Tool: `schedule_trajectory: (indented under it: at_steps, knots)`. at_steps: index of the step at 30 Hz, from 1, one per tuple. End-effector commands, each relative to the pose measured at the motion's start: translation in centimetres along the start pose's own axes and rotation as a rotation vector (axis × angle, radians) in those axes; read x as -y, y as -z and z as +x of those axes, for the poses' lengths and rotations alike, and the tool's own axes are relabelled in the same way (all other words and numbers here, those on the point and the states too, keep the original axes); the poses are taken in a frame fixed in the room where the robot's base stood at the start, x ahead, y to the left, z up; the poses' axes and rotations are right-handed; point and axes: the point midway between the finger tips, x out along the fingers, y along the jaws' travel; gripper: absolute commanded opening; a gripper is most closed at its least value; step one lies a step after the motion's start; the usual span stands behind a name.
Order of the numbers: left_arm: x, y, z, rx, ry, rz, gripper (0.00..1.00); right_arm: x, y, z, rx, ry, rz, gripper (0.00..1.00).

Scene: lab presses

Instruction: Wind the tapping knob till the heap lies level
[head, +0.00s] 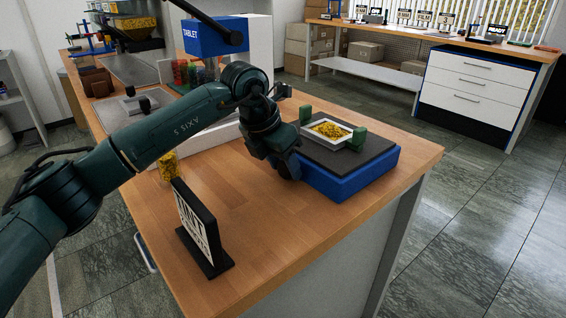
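A blue tapping unit with a dark grey top plate (377,155) stands near the right corner of the wooden bench. On the plate is a small white tray (313,130) with a yellow granular heap (331,129) in it, between two green blocks (359,138). The heap looks spread out, but its level is hard to judge. My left gripper (288,170) points down at the left side of the blue base, close to it or touching. The tapping knob does not show and may be hidden behind this gripper. Its fingers cannot be made out. My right gripper is out of view.
A black-framed sign (196,226) stands at the bench front, with a jar of yellow grains (168,168) behind it. A blue box marked TABLET (215,37) stands farther back. The bench (262,225) is clear in front of the unit. Another bench with drawers (472,82) stands across the aisle.

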Motion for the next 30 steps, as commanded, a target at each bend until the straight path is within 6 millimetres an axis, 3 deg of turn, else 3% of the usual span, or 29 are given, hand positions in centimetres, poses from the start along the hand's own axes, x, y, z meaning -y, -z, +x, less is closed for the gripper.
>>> schedule_trajectory:
  at_steps: [11, 17, 22, 30]
  knots:
    - [0.0, 0.0, -0.1, 0.001, 0.0, 0.0, 0.15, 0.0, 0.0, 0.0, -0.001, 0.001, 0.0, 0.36]
    - [0.3, 0.1, 0.4, 0.013, -0.127, 0.059, 0.15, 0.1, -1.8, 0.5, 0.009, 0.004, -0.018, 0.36]
    - [0.5, 0.2, 0.5, 0.027, -0.284, 0.123, 0.15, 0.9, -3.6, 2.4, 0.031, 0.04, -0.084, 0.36]
    - [0.6, 0.0, 0.0, 0.032, -0.346, 0.143, 0.15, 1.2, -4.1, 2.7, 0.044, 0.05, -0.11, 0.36]
